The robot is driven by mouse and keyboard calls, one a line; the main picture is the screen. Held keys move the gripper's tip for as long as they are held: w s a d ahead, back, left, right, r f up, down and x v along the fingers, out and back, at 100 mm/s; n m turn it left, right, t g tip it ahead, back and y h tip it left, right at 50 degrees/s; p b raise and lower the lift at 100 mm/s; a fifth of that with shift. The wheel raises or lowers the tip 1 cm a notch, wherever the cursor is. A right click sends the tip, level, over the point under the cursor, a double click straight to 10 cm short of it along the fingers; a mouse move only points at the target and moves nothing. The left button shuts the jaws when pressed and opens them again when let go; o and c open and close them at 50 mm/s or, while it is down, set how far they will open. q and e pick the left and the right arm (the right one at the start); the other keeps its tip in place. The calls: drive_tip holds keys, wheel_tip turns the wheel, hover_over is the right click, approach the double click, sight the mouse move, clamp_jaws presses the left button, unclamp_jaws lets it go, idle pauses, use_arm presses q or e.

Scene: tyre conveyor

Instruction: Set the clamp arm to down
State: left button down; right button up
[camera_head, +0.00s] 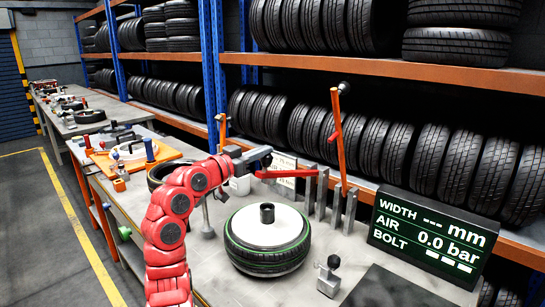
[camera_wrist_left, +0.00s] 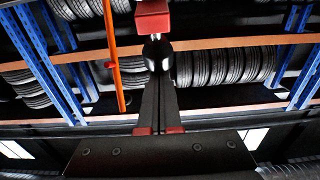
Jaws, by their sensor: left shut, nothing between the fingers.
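A red bar (camera_head: 287,173), which looks like the clamp arm, lies nearly level above the back of a tyre (camera_head: 268,257) with a white disc. Its right end is at the grey upright plates (camera_head: 322,192). My left gripper (camera_head: 264,156) is shut and empty at the bar's left end. In the left wrist view, my dark closed fingers (camera_wrist_left: 160,95) point at a black ball knob (camera_wrist_left: 157,54), with a red block (camera_wrist_left: 152,18) just beyond. I cannot tell whether the fingers touch the knob. My right gripper is not in view.
A display (camera_head: 428,235) reads AIR 0.0 bar, with dashes for width and bolt. Tyre racks (camera_head: 375,67) line the back. A small grey fixture (camera_head: 328,278) stands on the bench in front.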

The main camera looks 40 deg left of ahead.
sight(259, 177)
use_arm(q)
drive_tip(key=s+f+t+b, duration=0.1)
drive_tip(key=f+b, duration=0.1)
drive_tip(key=s+f+t+b, duration=0.1)
drive_tip(key=f+b, duration=0.2)
drive_tip(key=s+f+b, duration=0.1)
drive_tip(key=f+b, duration=0.1)
drive_tip(key=b, duration=0.1)
drive_tip(key=shift+a+f+t, duration=0.15)
drive_tip(key=shift+f+t, duration=0.2)
drive_tip(key=shift+t, duration=0.05)
drive_tip(key=shift+s+f+b, duration=0.1)
drive_tip(key=shift+f+b, duration=0.1)
drive_tip(key=shift+b, duration=0.4)
drive_tip(key=shift+r+h, duration=0.1)
drive_tip(key=shift+h, duration=0.2)
